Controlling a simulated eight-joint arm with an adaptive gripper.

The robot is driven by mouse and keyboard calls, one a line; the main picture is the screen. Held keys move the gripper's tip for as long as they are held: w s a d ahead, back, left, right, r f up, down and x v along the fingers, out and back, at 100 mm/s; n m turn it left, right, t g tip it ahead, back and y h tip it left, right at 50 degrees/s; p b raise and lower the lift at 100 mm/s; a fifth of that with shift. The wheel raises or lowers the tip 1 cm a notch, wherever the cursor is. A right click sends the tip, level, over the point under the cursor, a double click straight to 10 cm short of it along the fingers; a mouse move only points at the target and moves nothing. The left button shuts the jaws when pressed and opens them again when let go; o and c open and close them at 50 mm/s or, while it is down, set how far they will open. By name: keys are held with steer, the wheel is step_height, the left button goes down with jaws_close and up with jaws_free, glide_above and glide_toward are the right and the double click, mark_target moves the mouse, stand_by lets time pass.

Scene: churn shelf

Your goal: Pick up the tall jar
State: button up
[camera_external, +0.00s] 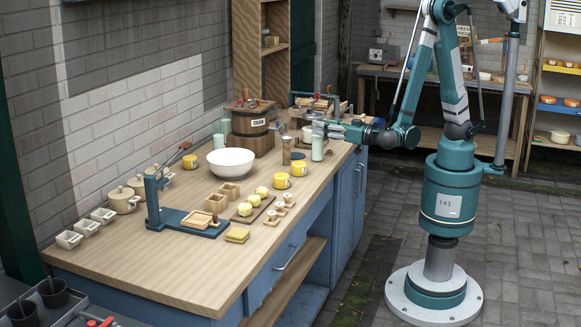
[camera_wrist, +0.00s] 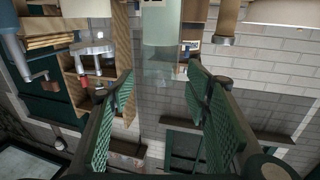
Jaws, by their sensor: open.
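The tall jar (camera_external: 317,149), pale green and milky below with a clear upper part, stands upright near the right edge of the wooden workbench. My gripper (camera_external: 322,129) is level with its upper part, reaching in from the right. In the wrist view the jar (camera_wrist: 162,24) shows at top centre, seemingly upside down. My gripper's two green-padded fingers (camera_wrist: 160,78) are spread apart, with the jar's clear part around the gap between their tips. I cannot tell whether either finger touches the glass.
A brown slim jar (camera_external: 286,151) stands just left of it. A wooden churn (camera_external: 249,122), a white bowl (camera_external: 231,162) and yellow mugs (camera_external: 281,180) are nearby.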

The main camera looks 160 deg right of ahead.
steer(key=shift+b+x, duration=0.3)
steer(key=shift+x, duration=1.35)
steer(key=c, duration=1.5)
steer(key=shift+r, duration=0.15)
steer(key=shift+r+p, duration=1.65)
steer(key=shift+r, duration=3.2)
